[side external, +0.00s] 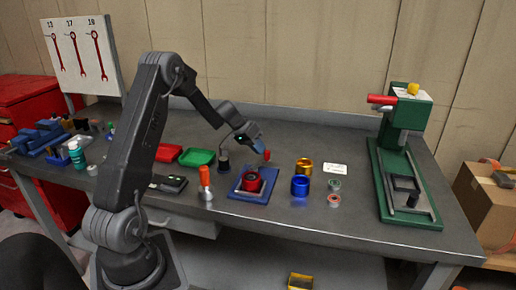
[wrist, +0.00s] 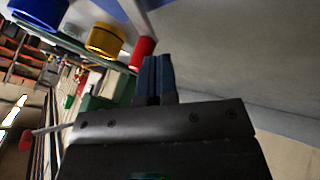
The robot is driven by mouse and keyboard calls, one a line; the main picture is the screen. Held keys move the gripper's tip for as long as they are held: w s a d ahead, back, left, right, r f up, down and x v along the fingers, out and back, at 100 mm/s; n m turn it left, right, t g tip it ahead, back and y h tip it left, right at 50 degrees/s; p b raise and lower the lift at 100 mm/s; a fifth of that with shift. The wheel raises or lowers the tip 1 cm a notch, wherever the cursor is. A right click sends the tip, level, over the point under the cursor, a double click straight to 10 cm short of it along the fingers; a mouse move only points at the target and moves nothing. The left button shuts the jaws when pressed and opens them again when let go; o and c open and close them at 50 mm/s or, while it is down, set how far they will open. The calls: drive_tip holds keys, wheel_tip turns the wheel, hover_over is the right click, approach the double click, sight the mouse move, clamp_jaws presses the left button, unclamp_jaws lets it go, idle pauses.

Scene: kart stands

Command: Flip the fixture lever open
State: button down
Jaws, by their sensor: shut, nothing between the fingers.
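The fixture is a blue plate (side external: 238,193) on the bench with a red round part (side external: 251,181) seated in its middle. The lever's red knob (side external: 267,155) stands raised above the plate's back right side. In the wrist view the red knob (wrist: 143,52) shows beside my fingers, on a grey arm that runs up to a blue surface at the top edge. My gripper (side external: 260,149) is just behind and left of the knob, above the plate. Its blue fingers (wrist: 155,75) are shut together and empty. I cannot tell whether they touch the knob.
A gold cup (side external: 304,167) and a blue cup (side external: 300,186) stand right of the fixture. An orange-handled tool (side external: 205,179) stands to its left, with a green tray (side external: 197,157) behind. A green press (side external: 412,180) stands at far right. Bare bench lies before the press.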

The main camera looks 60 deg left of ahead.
sight(268, 151)
drive_tip(key=shift+w+d+m+h, duration=0.2)
drive_tip(key=shift+d+m+h, duration=0.1)
drive_tip(key=shift+m, duration=0.3)
drive_tip(key=shift+w+d+m+g+h, duration=0.2)
drive_tip(key=shift+d+m+g+h, duration=0.1)
drive_tip(key=shift+m, duration=0.25)
drive_tip(key=shift+w+d+m+g+h, duration=0.15)
drive_tip(key=shift+m+g+h, duration=0.15)
drive_tip(key=shift+m, duration=0.25)
drive_tip(key=m, duration=0.1)
drive_tip(key=d+m+g+h, duration=0.1)
drive_tip(key=shift+w+d+m, duration=0.2)
drive_tip(key=shift+w+m, duration=0.05)
drive_tip(key=shift+m, duration=0.15)
drive_tip(key=d+m+g, duration=0.2)
drive_tip(key=m, duration=0.1)
drive_tip(key=shift+g+h, duration=0.3)
drive_tip(key=shift+h, duration=0.1)
drive_tip(key=shift+s+d+m+g, duration=0.1)
drive_tip(key=shift+d+m+g, duration=0.25)
drive_tip(key=shift+m, duration=0.35)
drive_tip(key=shift+d+m+g, duration=0.25)
drive_tip(key=shift+m+g, duration=0.1)
drive_tip(key=shift+m, duration=0.35)
